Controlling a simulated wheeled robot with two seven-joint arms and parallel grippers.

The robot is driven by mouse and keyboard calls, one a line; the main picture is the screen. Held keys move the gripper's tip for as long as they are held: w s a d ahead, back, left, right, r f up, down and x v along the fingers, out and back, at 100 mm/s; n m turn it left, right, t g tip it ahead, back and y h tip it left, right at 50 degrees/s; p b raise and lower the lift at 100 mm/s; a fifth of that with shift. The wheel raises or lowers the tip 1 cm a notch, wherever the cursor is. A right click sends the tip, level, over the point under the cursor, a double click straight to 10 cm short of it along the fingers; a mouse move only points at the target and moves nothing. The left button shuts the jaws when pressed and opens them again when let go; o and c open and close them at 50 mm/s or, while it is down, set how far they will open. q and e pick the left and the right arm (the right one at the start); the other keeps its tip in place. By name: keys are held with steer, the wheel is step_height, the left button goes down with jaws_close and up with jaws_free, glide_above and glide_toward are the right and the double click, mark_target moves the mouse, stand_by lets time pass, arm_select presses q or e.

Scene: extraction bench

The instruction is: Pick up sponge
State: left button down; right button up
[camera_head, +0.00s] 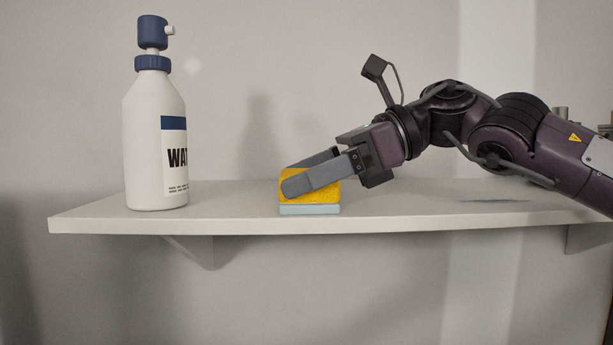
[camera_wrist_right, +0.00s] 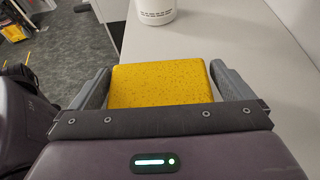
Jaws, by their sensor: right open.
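The sponge (camera_head: 330,191) is yellow with a pale blue-grey layer under it. It lies on the white shelf (camera_head: 400,216) near its front edge, right of the bottle. My right gripper (camera_head: 300,178) reaches down to it from the right, with its fingers partly hiding it in the head view. In the right wrist view the yellow top of the sponge (camera_wrist_right: 160,86) lies between the two open fingers of my right gripper (camera_wrist_right: 160,84), with one finger on each side. Whether the fingers touch it is hard to tell. My left gripper is not in view.
A white spray bottle (camera_head: 155,135) with a blue head stands upright on the left of the shelf. Its base (camera_wrist_right: 154,10) shows beyond the sponge in the right wrist view. A wall stands behind the shelf. The shelf between bottle and sponge is clear.

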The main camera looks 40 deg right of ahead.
steer(key=shift+s, duration=0.1)
steer(key=c, duration=0.7)
steer(key=shift+r, duration=0.1)
